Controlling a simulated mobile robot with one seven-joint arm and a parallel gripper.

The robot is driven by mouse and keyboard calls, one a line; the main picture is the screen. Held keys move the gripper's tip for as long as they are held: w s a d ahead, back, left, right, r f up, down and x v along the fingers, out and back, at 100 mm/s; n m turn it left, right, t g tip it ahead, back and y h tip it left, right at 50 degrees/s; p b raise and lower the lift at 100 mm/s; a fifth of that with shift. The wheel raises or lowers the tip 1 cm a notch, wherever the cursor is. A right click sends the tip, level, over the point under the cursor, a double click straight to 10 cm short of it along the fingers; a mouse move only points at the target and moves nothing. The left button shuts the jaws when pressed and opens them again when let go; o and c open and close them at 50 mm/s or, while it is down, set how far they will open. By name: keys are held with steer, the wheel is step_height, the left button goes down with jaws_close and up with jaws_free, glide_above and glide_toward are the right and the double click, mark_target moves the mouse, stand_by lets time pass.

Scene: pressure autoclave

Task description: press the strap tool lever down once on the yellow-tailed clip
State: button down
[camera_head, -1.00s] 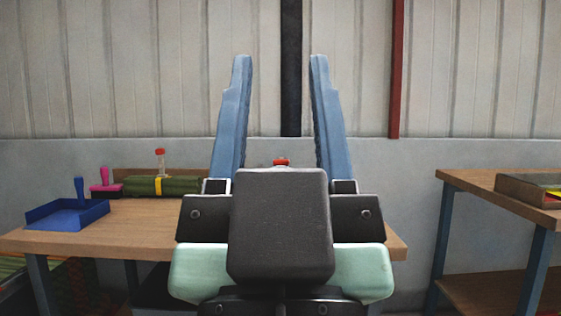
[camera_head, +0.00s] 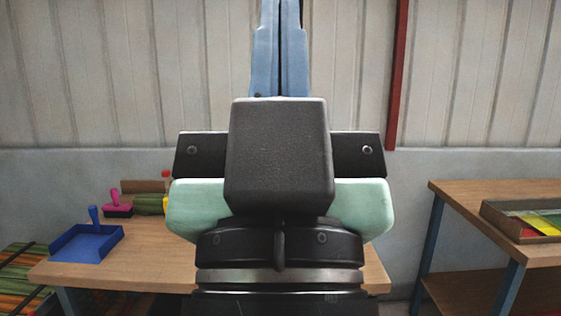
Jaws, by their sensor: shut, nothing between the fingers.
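My gripper (camera_head: 281,50) points up and away in the middle of the picture, its two blue fingers together with nothing seen between them. A green bundle (camera_head: 148,204) lies at the back of the left workbench (camera_head: 140,262), its right part hidden behind my gripper's body. A red-topped upright piece (camera_head: 166,175) shows at the bundle, just left of my gripper's body. The yellow band there is mostly hidden. I cannot make out the strap tool or its lever; my gripper and arm cover the middle of the bench.
A blue tray (camera_head: 70,249) with a blue-handled item (camera_head: 94,217) and a pink stamp-like item (camera_head: 118,206) are on the bench's left. Lower left are green and orange bundles (camera_head: 22,270). A right table (camera_head: 455,192) bears a tray (camera_head: 498,222) of coloured pieces.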

step_height(320, 180, up, 14)
steer(key=p, duration=1.1)
steer(key=shift+f, duration=0.2)
steer(key=shift+w, duration=0.1)
